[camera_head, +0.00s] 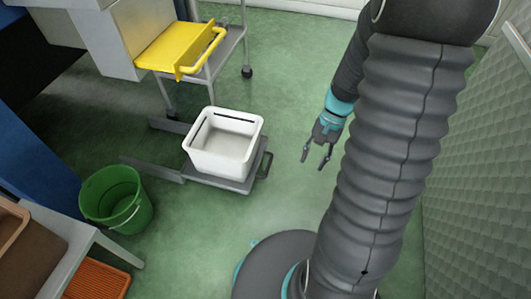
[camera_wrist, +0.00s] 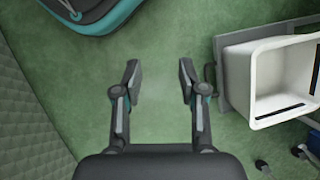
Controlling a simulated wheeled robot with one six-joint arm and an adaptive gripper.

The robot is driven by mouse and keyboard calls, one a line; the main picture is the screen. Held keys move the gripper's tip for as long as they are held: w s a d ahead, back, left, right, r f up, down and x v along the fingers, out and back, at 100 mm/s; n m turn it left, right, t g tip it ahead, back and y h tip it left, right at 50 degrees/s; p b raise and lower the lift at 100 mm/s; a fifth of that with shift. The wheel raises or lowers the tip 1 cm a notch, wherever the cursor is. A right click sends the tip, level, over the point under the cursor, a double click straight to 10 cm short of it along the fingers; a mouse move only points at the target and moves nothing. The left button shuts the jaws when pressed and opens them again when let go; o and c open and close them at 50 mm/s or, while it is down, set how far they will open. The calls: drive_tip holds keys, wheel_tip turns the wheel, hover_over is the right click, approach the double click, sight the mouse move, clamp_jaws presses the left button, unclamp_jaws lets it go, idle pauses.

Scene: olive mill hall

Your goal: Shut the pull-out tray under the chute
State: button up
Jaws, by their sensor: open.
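A low grey tray (camera_head: 240,184) is drawn out along two floor rails and carries a white bin (camera_head: 239,158). A small dark handle (camera_head: 266,166) stands on the tray's right side. A grey chute body (camera_head: 118,40) with a yellow lip (camera_head: 168,48) is up and to the left; the tray stands out in front of it. My gripper (camera_head: 313,162) is open and empty, to the right of the handle and apart from it. In the wrist view my open fingers (camera_wrist: 159,68) point toward bare floor, with the tray (camera_wrist: 219,48) and bin (camera_wrist: 233,80) to the right.
A grey trolley (camera_head: 230,42) on castors stands behind the tray. A green bucket (camera_head: 117,200) is left of it. A table (camera_head: 65,232) and an orange crate (camera_head: 98,281) are at lower left. A quilted wall (camera_head: 478,180) is on the right. Floor between gripper and tray is clear.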

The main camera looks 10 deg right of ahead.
wheel_tip(320, 180, down, 14)
drive_tip(key=w+d+m+y+p, duration=0.1)
drive_tip(key=w+d+m+y, duration=0.15)
drive_tip(key=m+y, duration=0.5)
drive_tip(key=m+t+y, duration=0.3)
drive_tip(key=m+t, duration=0.4)
drive_tip(key=m, duration=1.2)
approach(268, 164)
drive_tip(key=shift+h, duration=0.25)
drive_tip(key=s+f, duration=0.1)
drive_tip(key=s, duration=0.2)
drive_tip(key=s+f, duration=0.1)
drive_tip(key=s, duration=0.2)
drive_tip(key=s+f, duration=0.1)
drive_tip(key=s, duration=0.2)
drive_tip(key=shift+s+p, duration=0.4)
drive_tip(key=w+d+r+m+t, duration=0.2)
drive_tip(key=w+d+m+t, duration=0.1)
drive_tip(key=w+m, duration=0.3)
drive_tip(key=shift+m, duration=0.75)
drive_tip(key=x, duration=1.4)
drive_tip(key=shift+w+r, duration=0.1)
drive_tip(key=shift+r, duration=0.1)
clamp_jaws()
